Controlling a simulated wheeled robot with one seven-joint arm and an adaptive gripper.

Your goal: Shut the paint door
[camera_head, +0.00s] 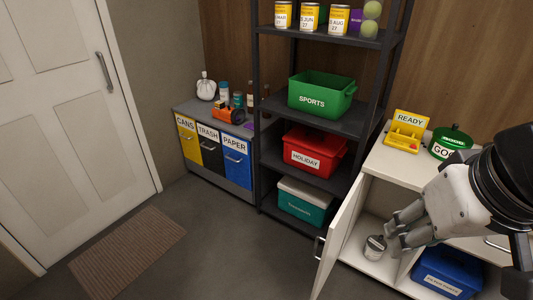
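A white cabinet door (341,238) at the lower right stands swung open, with a metal handle (319,248) on its outer side. I cannot read any paint label on it. A small grey can (375,247) stands on the floor of the open compartment behind the door. My gripper (391,230) is in front of the compartment, to the right of the door. Its fingers are apart, pointing left, with nothing seen between them. They look clear of the door, but the depth is hard to judge. My arm hides part of the cabinet.
The white countertop (385,160) holds a yellow READY box (405,130) and a green gas can (449,143). A blue bin (446,272) sits in the neighbouring compartment. A dark shelf rack with a green SPORTS bin (321,94) stands left. Floor left of the door is clear.

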